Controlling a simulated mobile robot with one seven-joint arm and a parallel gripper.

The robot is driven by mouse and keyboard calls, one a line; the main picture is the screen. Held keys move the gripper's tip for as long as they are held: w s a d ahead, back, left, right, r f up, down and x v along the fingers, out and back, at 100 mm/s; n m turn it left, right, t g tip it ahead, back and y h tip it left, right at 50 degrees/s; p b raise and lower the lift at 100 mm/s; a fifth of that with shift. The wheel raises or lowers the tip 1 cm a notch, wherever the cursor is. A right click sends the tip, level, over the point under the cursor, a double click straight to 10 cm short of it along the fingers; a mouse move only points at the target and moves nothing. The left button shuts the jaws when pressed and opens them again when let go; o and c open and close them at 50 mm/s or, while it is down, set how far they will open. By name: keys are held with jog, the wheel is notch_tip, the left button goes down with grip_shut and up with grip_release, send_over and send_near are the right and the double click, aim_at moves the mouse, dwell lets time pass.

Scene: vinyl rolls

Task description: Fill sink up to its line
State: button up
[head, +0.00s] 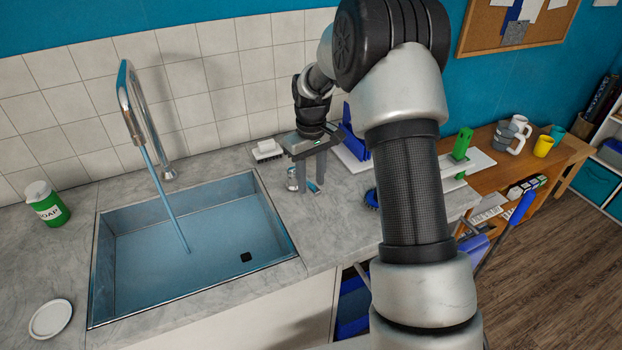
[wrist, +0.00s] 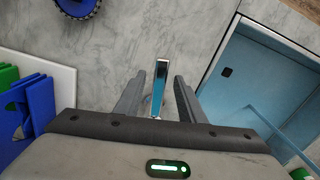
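The sink (head: 99,265) is a blue-tinted basin set in the grey counter; part of it also shows in the wrist view (wrist: 222,75). A chrome faucet (head: 130,100) stands behind it, and a blue stream of water (head: 165,195) runs from its spout into the basin. I cannot make out a fill line or the water level. A small chrome lever (head: 292,178) stands on the counter right of the sink. My gripper (head: 310,184) is open over it, with the lever (wrist: 158,90) between the spread fingers; I see no contact.
A green soap bottle (head: 47,205) and white dish (head: 50,319) are left of the sink. A white brush (head: 266,150) lies behind my gripper. The counter's front strip is clear.

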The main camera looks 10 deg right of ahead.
aim_at(312, 184)
notch_tip(312, 184, up, 18)
jog(key=shift+f+p, duration=0.25)
jog(key=shift+p, duration=0.2)
dwell(3.4)
notch_tip(312, 184, down, 18)
jog(key=b, duration=0.6)
jog(key=shift+r+b, duration=0.25)
jog(key=shift+b, duration=0.1)
grip_shut()
